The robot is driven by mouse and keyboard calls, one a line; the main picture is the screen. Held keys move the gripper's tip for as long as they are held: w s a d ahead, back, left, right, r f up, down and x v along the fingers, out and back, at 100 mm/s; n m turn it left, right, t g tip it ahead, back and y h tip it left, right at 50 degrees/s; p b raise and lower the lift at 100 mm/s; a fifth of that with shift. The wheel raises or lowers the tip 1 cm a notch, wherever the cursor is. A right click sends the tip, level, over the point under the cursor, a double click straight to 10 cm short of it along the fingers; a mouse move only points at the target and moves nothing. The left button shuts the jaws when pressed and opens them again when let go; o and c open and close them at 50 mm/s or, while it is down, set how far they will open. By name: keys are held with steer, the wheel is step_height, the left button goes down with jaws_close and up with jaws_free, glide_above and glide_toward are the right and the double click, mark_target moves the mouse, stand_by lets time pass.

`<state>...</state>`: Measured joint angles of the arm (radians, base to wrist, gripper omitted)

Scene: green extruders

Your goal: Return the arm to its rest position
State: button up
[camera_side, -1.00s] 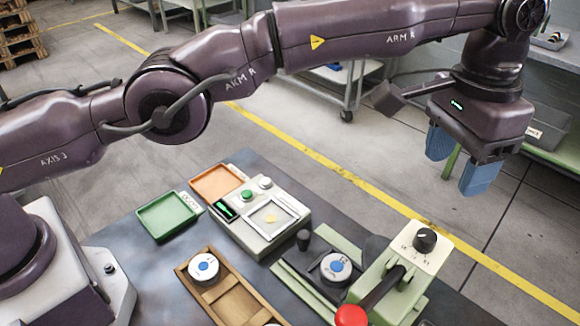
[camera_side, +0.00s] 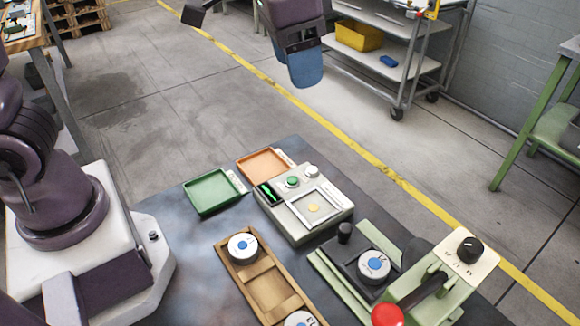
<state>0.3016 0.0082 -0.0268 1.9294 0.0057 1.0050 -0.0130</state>
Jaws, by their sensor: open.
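My gripper (camera_side: 296,58) is at the top of the side view, raised high above the work table, with its blue fingers pointing down. Nothing is seen between the fingers. The fingers overlap in this view. My arm's base (camera_side: 75,215) stands at the left, and the upper arm links are mostly out of the frame.
On the dark table are a green tray (camera_side: 212,193), an orange tray (camera_side: 262,165), a grey device with a screen (camera_side: 303,207), a wooden rack (camera_side: 268,291) with white round parts, and a green press (camera_side: 450,268) with a red knob (camera_side: 387,314). A shelf cart (camera_side: 390,55) stands behind.

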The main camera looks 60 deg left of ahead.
steer(key=s+a+r+n+t, duration=0.1)
steer(key=s+a+n+t, duration=0.2)
steer(key=s+a, duration=0.8)
steer(key=shift+s+a+n+t+y, duration=0.15)
steer(key=shift+s+n+t+y, duration=0.15)
steer(key=shift+s, duration=1.15)
